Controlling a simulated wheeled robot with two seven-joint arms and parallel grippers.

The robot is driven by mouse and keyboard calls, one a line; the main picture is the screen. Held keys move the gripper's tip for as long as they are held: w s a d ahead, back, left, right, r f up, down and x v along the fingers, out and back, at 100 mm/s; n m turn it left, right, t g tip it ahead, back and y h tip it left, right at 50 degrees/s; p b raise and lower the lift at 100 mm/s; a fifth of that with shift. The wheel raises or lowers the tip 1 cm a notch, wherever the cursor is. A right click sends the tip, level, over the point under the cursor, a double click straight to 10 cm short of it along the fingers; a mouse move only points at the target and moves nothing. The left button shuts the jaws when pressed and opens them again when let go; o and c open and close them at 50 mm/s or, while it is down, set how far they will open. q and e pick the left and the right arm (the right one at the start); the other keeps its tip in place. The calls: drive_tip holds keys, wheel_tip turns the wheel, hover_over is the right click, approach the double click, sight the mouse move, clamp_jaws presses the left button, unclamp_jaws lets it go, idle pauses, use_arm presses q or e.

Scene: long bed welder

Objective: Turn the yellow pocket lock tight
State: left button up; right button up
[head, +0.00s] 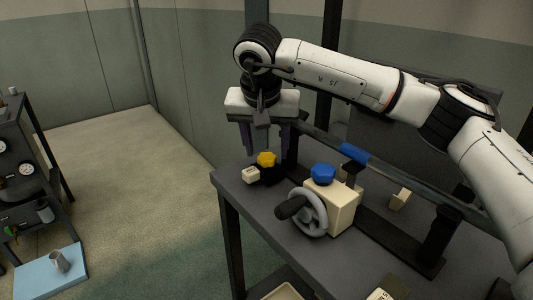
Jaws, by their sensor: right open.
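The yellow pocket lock (266,159) is a small yellow knob on a dark base near the far left corner of the dark table (236,181). My right gripper (262,150) points down just above and around the knob, its two dark fingers apart. I cannot tell whether a finger touches the knob. The right arm reaches in from the right side of the view. My left gripper is not in view.
A blue knob (323,173) tops a cream block (341,207) with a grey handwheel (308,212). A dark rail with a blue sleeve (354,153) runs behind. A small cream piece (251,175) sits beside the yellow knob. A dark shelf (22,165) stands far left; floor between is clear.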

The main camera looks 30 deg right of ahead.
drive_tip(key=shift+x, duration=1)
drive_tip(key=shift+r, duration=0.1)
drive_tip(key=shift+c, duration=0.4)
drive_tip(key=c, duration=1)
drive_tip(key=shift+o, duration=0.2)
